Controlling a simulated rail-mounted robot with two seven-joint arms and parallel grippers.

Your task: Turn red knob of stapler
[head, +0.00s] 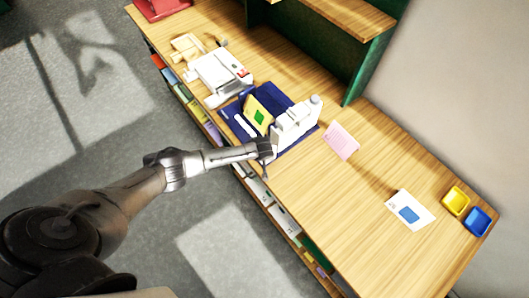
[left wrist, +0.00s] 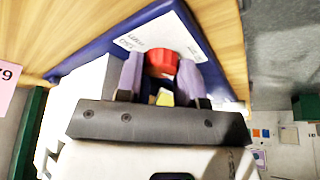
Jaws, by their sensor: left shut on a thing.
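My left gripper (head: 266,149) reaches in from the left, at the front edge of the table, beside the white upright device (head: 297,118) that I take to be the stapler. In the left wrist view, the red knob (left wrist: 162,62) sits between the two fingers of my left gripper (left wrist: 161,75), which are shut on it. The knob cannot be made out in the head view. A white body (left wrist: 85,85) shows left of the fingers in the left wrist view. My right gripper is not in view.
The device stands on a navy mat (head: 232,108) with a yellow card with a green mark (head: 259,114). Another white machine (head: 218,70) stands further left. A pink card (head: 341,140), a white-and-blue card (head: 409,210), a yellow tray (head: 455,200) and a blue tray (head: 478,221) lie right.

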